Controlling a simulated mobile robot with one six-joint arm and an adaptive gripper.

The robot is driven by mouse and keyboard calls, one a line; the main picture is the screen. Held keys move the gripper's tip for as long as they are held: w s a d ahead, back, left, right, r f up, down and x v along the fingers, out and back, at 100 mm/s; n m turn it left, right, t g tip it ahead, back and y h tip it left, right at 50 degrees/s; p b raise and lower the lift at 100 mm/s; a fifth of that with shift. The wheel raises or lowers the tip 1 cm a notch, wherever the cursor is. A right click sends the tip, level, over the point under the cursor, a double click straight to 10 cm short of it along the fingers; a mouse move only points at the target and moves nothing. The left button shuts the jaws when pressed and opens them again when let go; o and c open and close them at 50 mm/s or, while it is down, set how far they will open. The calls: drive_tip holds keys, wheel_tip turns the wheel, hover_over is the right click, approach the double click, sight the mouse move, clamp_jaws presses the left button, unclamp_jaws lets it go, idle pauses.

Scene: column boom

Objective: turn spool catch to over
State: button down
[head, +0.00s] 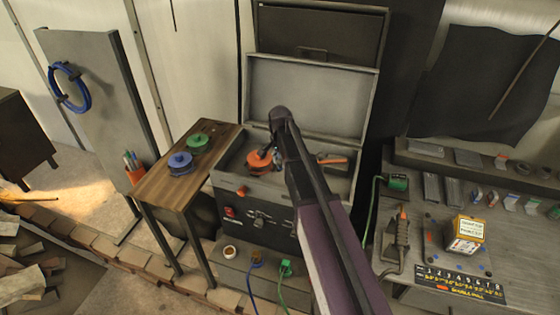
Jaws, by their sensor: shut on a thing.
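An orange spool (258,165) lies in the open top of a dark case (285,190), left of its middle. My gripper (267,153) reaches down at the top of this spool. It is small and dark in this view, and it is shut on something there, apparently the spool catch. The catch itself is hidden by my fingers, so its angle cannot be told. My dark and purple arm comes up from the bottom of the picture and covers the case's middle and part of its right side.
The case's lid (310,95) stands open behind. An orange-handled tool (331,160) lies inside at right. A wooden side table (190,165) at left holds a green spool (197,143) and a blue spool (180,163). A cluttered bench (450,260) stands at right.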

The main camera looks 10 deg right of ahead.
drive_tip(key=shift+d+n, duration=0.1)
drive_tip(key=shift+n, duration=0.2)
drive_tip(key=shift+d+n, duration=0.5)
drive_tip(key=shift+n, duration=0.6)
drive_tip(key=n, duration=0.1)
drive_tip(key=d+n, duration=0.1)
drive_tip(key=n, duration=0.1)
drive_tip(key=shift+w+d, duration=0.15)
drive_tip(key=shift+w, duration=0.05)
drive_tip(key=n, duration=0.2)
drive_tip(key=d+n, duration=0.1)
drive_tip(key=n, duration=0.1)
drive_tip(key=shift+w+d, duration=0.1)
drive_tip(key=shift+w, duration=0.3)
drive_tip(key=shift+w+d+n, duration=0.2)
drive_tip(key=shift+w+n, duration=0.05)
drive_tip(key=shift+n, duration=0.6)
drive_tip(key=shift+w+d+n, duration=0.2)
drive_tip(key=shift+n, duration=0.65)
drive_tip(key=shift+c, duration=1.7)
unclamp_jaws()
